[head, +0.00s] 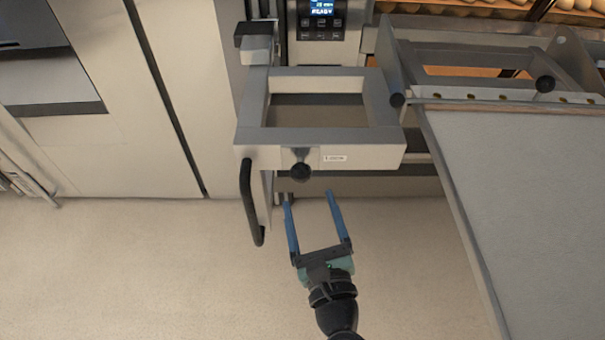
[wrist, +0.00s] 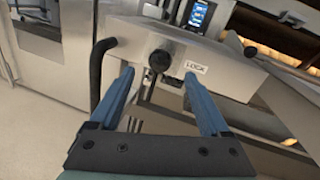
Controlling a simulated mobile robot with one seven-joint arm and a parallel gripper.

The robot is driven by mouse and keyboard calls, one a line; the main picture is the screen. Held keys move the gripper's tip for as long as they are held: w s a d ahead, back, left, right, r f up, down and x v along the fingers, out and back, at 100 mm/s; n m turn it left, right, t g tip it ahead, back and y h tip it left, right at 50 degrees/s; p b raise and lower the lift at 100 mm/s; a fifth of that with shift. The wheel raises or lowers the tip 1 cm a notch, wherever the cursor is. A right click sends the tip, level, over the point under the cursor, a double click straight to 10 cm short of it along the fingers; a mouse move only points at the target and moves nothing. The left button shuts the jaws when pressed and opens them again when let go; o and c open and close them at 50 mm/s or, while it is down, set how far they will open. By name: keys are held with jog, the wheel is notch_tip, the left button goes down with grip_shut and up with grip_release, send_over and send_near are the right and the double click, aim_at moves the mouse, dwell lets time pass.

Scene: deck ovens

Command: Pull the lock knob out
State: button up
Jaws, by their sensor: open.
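The lock knob (head: 300,172) is a round black knob on the front face of a grey metal frame (head: 250,110). In the wrist view the knob (wrist: 159,60) sits left of a small white label (wrist: 197,67) that appears to read "LOCK". My gripper (head: 311,198) has two blue fingers, spread wide and empty. In the head view the fingertips lie just below the knob in the picture. In the wrist view the knob shows between and beyond the fingertips (wrist: 157,76), apart from both. Nothing hides the knob.
A black curved handle (head: 250,200) hangs at the frame's left end, near my left finger. A sloping grey panel (head: 530,200) fills the right side. A lit display (head: 321,8) is behind the frame. Open floor (head: 120,270) lies at the lower left.

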aim_at(303, 180)
jog(key=w, duration=0.3)
jog(key=w+a, duration=0.1)
jog(key=w, duration=0.2)
jog(key=shift+w+a, duration=0.15)
jog(key=shift+w, duration=0.2)
jog(key=shift+c, duration=0.2)
grip_shut()
